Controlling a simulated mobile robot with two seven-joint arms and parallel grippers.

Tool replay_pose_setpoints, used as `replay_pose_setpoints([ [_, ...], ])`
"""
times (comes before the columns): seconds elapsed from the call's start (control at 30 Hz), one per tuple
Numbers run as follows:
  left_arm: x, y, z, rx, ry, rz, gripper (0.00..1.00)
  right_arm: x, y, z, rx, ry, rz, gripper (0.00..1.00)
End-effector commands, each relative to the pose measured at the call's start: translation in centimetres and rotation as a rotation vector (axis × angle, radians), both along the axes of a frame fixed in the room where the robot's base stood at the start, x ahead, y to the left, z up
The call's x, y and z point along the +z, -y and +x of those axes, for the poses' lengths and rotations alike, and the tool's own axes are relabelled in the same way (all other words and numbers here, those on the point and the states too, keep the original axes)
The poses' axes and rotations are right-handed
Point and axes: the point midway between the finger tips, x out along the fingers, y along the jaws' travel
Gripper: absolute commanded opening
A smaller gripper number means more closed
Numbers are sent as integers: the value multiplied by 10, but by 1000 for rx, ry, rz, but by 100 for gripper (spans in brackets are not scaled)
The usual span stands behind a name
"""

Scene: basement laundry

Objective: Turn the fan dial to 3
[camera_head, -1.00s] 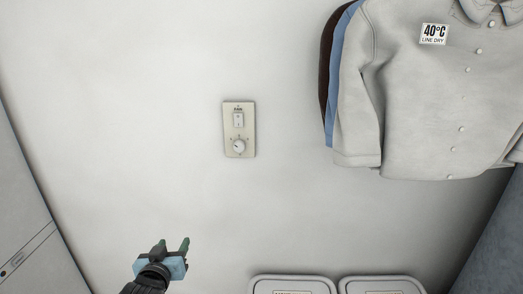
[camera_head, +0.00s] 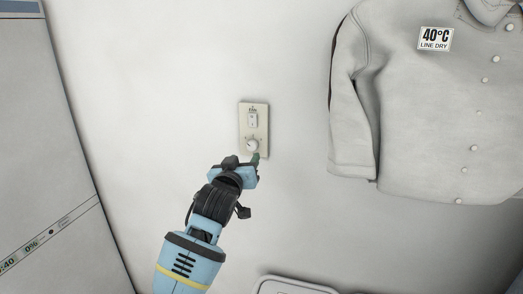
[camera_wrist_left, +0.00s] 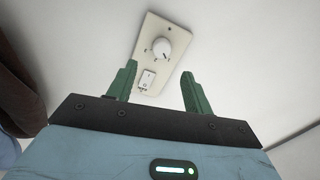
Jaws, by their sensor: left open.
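The fan plate (camera_head: 244,134) is a beige panel on the white wall, with a white rocker switch (camera_head: 252,120) above a round white dial (camera_head: 252,145). In the left wrist view the plate (camera_wrist_left: 179,31) appears upside down, with the dial (camera_wrist_left: 162,47) beyond the switch (camera_wrist_left: 148,79). My left gripper (camera_head: 248,158) is just below the dial in the head view. Its green fingers (camera_wrist_left: 158,88) are open and empty, with the plate showing between and beyond them. I cannot read the dial's number. My right gripper is not in view.
A grey shirt (camera_head: 420,110) with a "40°C line dry" label hangs to the right of the plate. A white appliance (camera_head: 45,150) stands at the left. A pale lid (camera_head: 295,287) shows at the bottom edge. The wall around the plate is clear.

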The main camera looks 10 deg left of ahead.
Motion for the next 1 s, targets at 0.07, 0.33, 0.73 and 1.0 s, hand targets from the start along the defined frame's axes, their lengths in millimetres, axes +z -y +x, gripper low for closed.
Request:
replay_pose_setpoints([
  [0.07,0,0,0,1,0,0,51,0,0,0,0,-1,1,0],
  [0.33,0,0,10,1,0,0,51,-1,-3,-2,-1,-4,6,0],
  [0.73,-2,-1,60,1,-2,1,51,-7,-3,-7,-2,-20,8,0],
  [1.0,-1,-2,77,0,-1,0,51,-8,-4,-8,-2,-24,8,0],
])
